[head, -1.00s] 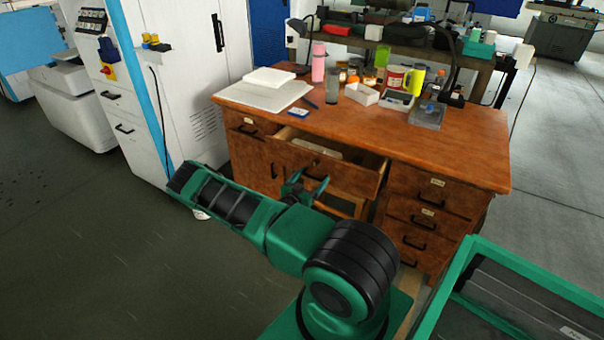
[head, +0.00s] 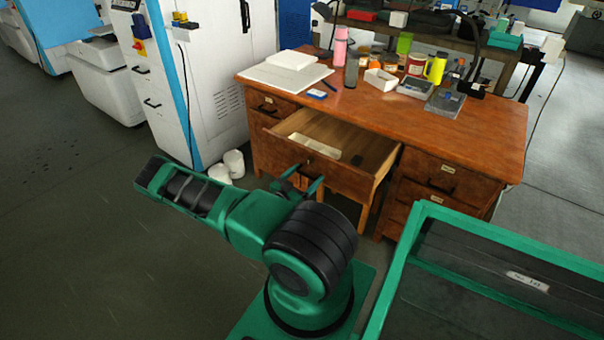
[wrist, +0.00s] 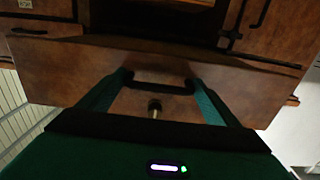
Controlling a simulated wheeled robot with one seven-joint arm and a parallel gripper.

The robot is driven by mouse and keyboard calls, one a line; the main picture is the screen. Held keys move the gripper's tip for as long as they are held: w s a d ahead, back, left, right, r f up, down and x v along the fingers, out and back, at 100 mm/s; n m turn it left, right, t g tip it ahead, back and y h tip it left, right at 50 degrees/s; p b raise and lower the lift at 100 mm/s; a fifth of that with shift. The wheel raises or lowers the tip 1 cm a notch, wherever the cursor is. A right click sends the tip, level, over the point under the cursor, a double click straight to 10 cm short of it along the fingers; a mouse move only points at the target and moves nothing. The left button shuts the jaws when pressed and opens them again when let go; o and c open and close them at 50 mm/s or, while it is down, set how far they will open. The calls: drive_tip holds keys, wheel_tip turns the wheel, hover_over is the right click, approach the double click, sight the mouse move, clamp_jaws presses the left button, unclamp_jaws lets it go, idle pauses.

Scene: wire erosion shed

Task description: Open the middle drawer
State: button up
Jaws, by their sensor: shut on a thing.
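The middle drawer (head: 268,157) of the wooden desk (head: 450,122) is pulled well out, and its inside shows in the head view. A pale tray-like item and a small dark item lie in it. My gripper (head: 300,183) is at the drawer's front, partly hidden by my arm. In the wrist view the drawer front (wrist: 70,75) spans the picture. My gripper (wrist: 158,85) is shut on the dark bar handle (wrist: 160,88), its green fingers at the handle's two ends. A round knob or lock (wrist: 154,106) shows just below the handle.
Drawers (head: 440,175) on the desk's right are shut. A green-framed bin (head: 395,280) stands close on the right. A white cabinet (head: 205,80) and white rolls (head: 233,163) are left of the desk. Bottles and mugs (head: 416,63) stand on the desktop. Floor (head: 80,240) at left is clear.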

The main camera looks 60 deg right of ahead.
drive_tip(key=shift+w+a, duration=0.1)
drive_tip(key=o, duration=1.2)
drive_tip(key=shift+o, duration=0.2)
drive_tip(key=w+a, duration=0.1)
drive_tip(key=a, duration=0.9)
drive_tip(key=shift+a, duration=0.35)
